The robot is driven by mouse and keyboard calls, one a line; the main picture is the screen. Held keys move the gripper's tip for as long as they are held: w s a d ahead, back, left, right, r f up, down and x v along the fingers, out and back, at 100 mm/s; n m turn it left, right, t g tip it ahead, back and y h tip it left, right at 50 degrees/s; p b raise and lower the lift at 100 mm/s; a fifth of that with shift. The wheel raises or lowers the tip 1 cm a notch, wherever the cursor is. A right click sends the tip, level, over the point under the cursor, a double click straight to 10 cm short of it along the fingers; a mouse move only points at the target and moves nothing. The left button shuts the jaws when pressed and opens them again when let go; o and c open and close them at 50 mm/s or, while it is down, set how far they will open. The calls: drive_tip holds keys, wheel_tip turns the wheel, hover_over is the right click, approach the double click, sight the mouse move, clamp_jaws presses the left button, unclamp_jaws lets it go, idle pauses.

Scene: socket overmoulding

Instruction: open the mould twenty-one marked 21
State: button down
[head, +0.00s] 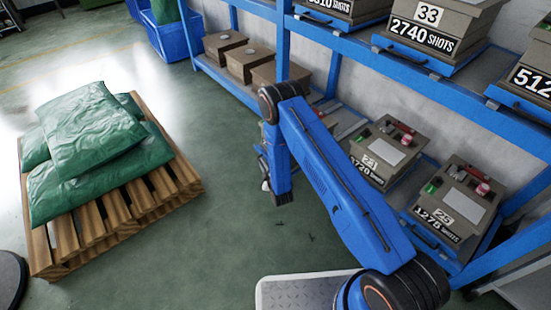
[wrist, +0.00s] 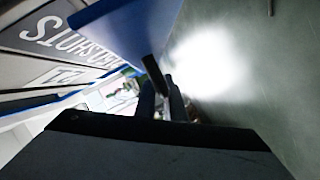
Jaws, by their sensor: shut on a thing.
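Mould 21 (head: 368,170) is a grey-brown box with a "21" plate on its front, on the lower bay of the blue rack. Its top looks shut, and my arm hides its front left part. In the wrist view its lettered front (wrist: 60,70) shows close by at the left, beside a blue tray edge (wrist: 112,28). My gripper (wrist: 162,100) is shut on a dark bar-like handle (wrist: 153,70) by that blue edge. In the head view my gripper (head: 282,198) hangs to the left of the mould; its fingertips are hard to make out.
Mould 25 (head: 447,212) stands to the right on the same level. Mould 33 (head: 420,28) is on the shelf above. A blue rack post (head: 283,45) rises behind my elbow. A pallet (head: 140,195) with green sacks (head: 85,130) stands left; green floor between is clear.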

drive_tip(key=s+a, duration=1)
drive_tip(key=a, duration=0.4)
drive_tip(key=shift+s, duration=0.15)
drive_tip(key=c, duration=2.1)
unclamp_jaws()
drive_tip(key=v, duration=1.7)
drive_tip(key=shift+s, duration=0.15)
